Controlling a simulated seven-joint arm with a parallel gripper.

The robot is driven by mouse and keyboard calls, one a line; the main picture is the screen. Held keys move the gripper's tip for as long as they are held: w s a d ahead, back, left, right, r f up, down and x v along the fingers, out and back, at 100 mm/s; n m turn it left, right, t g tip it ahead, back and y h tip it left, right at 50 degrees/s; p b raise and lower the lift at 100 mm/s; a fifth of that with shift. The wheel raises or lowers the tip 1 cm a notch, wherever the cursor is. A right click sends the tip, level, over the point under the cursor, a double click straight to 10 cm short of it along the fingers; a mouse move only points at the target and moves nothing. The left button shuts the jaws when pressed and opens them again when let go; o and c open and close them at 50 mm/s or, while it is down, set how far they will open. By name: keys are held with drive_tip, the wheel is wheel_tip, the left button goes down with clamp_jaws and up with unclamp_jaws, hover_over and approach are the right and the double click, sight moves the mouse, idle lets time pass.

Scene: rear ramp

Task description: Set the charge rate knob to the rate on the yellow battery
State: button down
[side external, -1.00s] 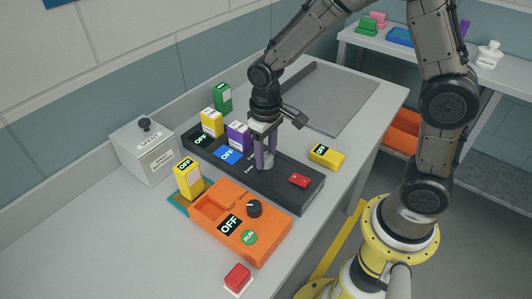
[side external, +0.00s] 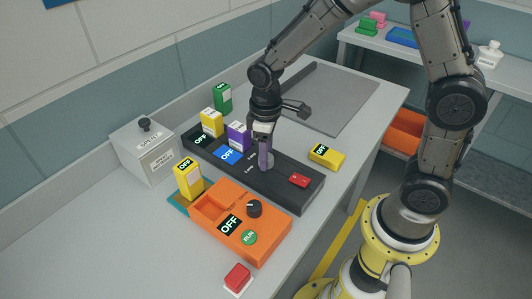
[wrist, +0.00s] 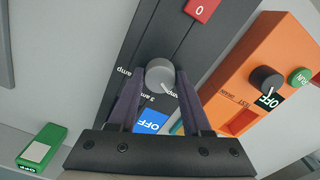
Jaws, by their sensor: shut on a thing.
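The round grey knob (wrist: 160,75) sits on the long black charger (side external: 292,190). My gripper (wrist: 160,78) points down at it, shut on it, with a purple finger on either side in the wrist view. The knob's pale line points down-right, towards the partly hidden lettering between "3 amp" and another "amp" label; the exact setting is unclear. In the side view, one yellow battery (side external: 212,124) stands in the charger's far end, another yellow block (side external: 189,180) stands beside the orange box, and another yellow block (side external: 326,156) lies right of the charger. Their rates are unreadable.
A purple battery (side external: 239,136) stands in the charger and a green one (side external: 222,97) behind it. The charger has a red switch (side external: 300,180). The orange box (side external: 236,222) has a black knob (side external: 254,208). A red button (side external: 238,277) and grey box (side external: 146,151) stand nearby.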

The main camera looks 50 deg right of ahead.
drive_tip(key=shift+c, duration=1.8)
unclamp_jaws()
wheel_tip(320, 180, up, 14)
